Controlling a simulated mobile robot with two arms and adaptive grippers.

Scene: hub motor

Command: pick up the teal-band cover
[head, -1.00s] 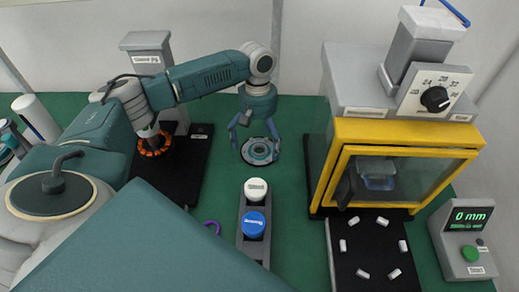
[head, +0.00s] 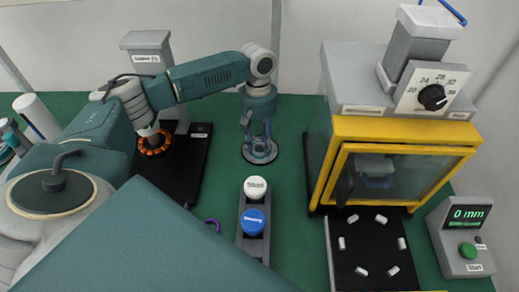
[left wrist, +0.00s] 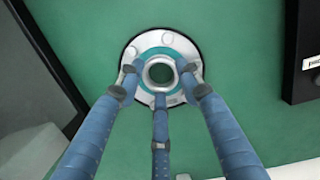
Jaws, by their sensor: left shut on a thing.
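The teal-band cover (head: 248,155) lies on the green mat, a round grey disc with a teal ring and a raised hub. It also shows in the left wrist view (left wrist: 146,40), with a dark centre hole. My left gripper (head: 258,150) points straight down over it. Its three blue fingers (left wrist: 160,82) are closed in around the central hub, and the fingertips hide parts of the ring. The cover appears to rest flat on the mat. My right gripper is not in view.
Right of the cover stands a yellow-framed press (head: 334,165) with a glass door. A grey holder with a white-capped (head: 255,187) and a blue-capped bottle (head: 252,222) is in front. A grey stand (head: 146,40) on a black base is at left.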

